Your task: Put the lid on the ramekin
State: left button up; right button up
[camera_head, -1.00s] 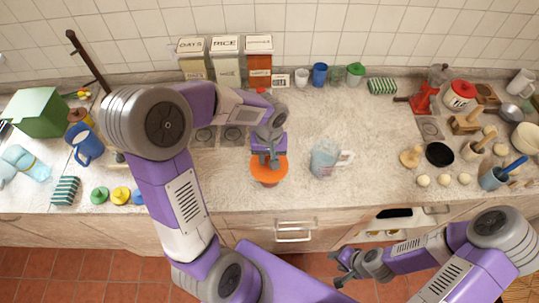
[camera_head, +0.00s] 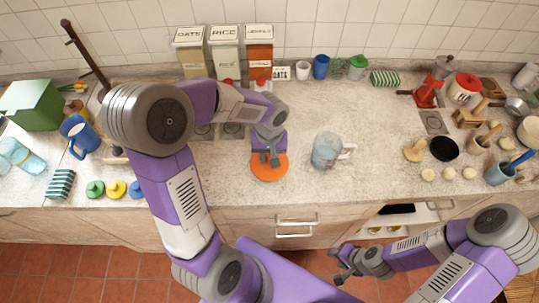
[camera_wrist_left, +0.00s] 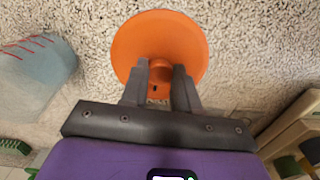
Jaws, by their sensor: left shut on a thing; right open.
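The orange round lid (camera_head: 269,168) is over the counter's front middle part in the head view. It also fills the upper middle of the left wrist view (camera_wrist_left: 135,42), with its knob (camera_wrist_left: 159,69) facing up. My left gripper (camera_head: 270,158) points down at the lid; in the left wrist view its fingers (camera_wrist_left: 160,75) are closed on the knob. No ramekin is recognizable; whether one is under the lid I cannot tell. My right gripper (camera_head: 343,264) is open and empty, in front of the counter over the floor.
A glass measuring jug (camera_head: 326,151) stands right of the lid. Canisters (camera_head: 224,50) and cups line the wall. Wooden items and a black dish (camera_head: 444,149) are at right. Counter between jug and dish is clear.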

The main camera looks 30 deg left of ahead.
pick_arm(q)
jog(key=shift+s+f+b, duration=0.2)
jog(key=shift+f+b, duration=0.35)
jog(key=shift+f, duration=0.05)
grip_shut()
dwell(0.9)
jog(key=o, duration=1.1)
grip_release()
jog(key=shift+w, duration=0.15)
jog(key=shift+r, duration=0.1)
jog(key=shift+r, duration=0.1)
notch_tip(320, 180, up, 7)
jog(key=shift+r+p, duration=0.2)
jog(key=shift+p, duration=0.55)
